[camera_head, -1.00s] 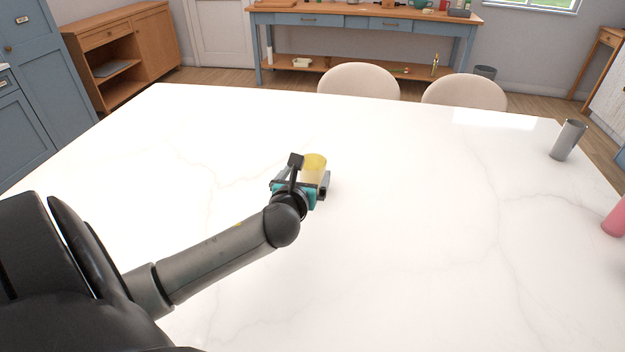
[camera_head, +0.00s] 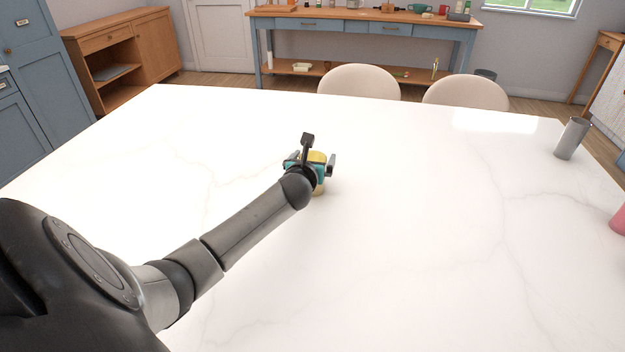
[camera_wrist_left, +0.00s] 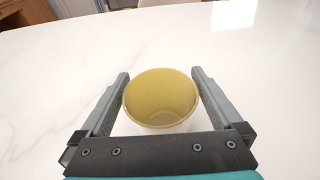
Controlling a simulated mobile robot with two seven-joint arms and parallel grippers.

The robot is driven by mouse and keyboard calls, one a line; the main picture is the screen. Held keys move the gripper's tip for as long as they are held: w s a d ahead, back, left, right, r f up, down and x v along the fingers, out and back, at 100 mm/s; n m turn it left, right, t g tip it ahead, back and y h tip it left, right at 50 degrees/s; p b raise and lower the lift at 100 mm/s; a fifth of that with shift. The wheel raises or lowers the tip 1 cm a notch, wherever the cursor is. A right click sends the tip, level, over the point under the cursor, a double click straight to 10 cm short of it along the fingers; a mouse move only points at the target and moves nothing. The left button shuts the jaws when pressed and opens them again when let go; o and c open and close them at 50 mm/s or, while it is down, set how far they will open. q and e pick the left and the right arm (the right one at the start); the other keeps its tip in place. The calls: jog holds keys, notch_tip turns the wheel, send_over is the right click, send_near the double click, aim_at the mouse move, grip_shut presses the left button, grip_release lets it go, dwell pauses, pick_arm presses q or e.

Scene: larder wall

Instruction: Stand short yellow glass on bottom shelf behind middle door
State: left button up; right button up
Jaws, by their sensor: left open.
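The short yellow glass stands upright on the white marble table, mostly hidden behind my left gripper in the head view, where its yellow rim (camera_head: 317,157) shows. In the left wrist view the glass (camera_wrist_left: 160,98) sits between the two fingers, its open mouth facing the camera. My left gripper (camera_head: 312,163) is open, with one finger on each side of the glass; the same gripper (camera_wrist_left: 160,90) fills the lower part of the wrist view. A narrow gap shows beside the glass. The middle door and bottom shelf cannot be made out. My right gripper is not in view.
The white marble table (camera_head: 430,220) is largely clear. A grey tumbler (camera_head: 571,138) and a pink object (camera_head: 619,220) stand at its right side. Two cream chairs (camera_head: 358,82) (camera_head: 466,91) are at the far edge. Blue cupboards (camera_head: 40,70) stand at the left.

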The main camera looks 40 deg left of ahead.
pick_arm(q)
jog(key=shift+w+a+f, duration=0.15)
jog(key=shift+w+a, duration=0.1)
jog(key=shift+w, duration=0.25)
jog(key=c, duration=1.5)
